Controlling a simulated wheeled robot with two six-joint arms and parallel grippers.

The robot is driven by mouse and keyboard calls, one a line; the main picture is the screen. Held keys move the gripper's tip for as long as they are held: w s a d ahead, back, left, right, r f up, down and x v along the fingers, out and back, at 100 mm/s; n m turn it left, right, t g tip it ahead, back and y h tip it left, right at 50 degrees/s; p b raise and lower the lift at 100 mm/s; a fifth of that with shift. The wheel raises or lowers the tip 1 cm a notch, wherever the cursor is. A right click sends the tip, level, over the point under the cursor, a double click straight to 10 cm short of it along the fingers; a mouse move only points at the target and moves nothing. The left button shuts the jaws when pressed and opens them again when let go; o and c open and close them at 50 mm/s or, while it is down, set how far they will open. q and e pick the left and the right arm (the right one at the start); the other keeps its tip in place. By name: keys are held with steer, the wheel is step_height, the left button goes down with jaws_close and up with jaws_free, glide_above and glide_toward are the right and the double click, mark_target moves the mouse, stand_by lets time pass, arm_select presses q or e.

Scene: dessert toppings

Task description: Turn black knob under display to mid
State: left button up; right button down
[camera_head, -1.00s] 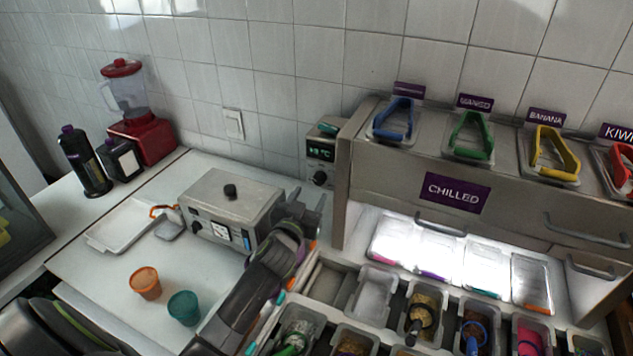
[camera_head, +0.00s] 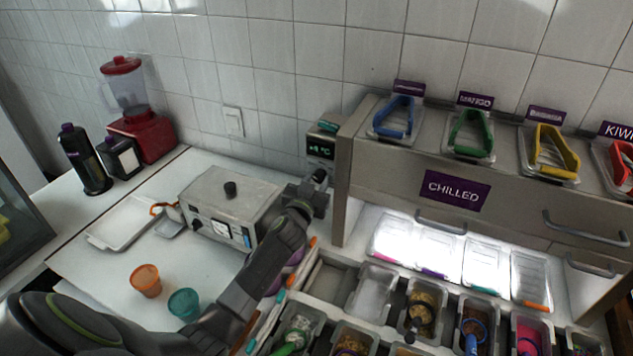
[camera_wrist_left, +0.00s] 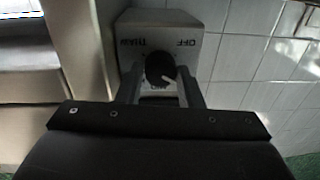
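The black knob (camera_wrist_left: 160,68) is on the front of a grey control box (camera_wrist_left: 205,18), with a white pointer mark toward the lower right. Labels on the box appear upside down, one reading OFF. In the head view the box (camera_head: 328,127) has a lit display (camera_head: 320,149); my gripper hides the knob below it. My left gripper (camera_head: 320,180) is at the box front. In the left wrist view, its two fingers (camera_wrist_left: 160,84) are apart, one on each side of the knob, with small gaps visible. My right gripper is not in view.
The steel chilled cabinet (camera_head: 400,165) stands immediately right of the box. A grey machine (camera_head: 235,200) with its own black top knob is to the left. Orange (camera_head: 146,281) and teal (camera_head: 184,304) cups stand on the counter.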

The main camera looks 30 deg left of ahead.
arm_select(q)
steer(key=c, duration=0.5)
steer(key=shift+m, duration=0.3)
steer(key=m+b, duration=0.1)
steer(key=m, duration=0.2)
steer(key=shift+f, duration=0.15)
steer(key=m+b, duration=0.1)
steer(key=m, duration=0.4)
steer(key=shift+t, duration=0.3)
steer(key=shift+m+h, duration=0.3)
steer(key=shift+m, duration=1.5)
steer(key=shift+f, duration=0.1)
steer(key=o, duration=1)
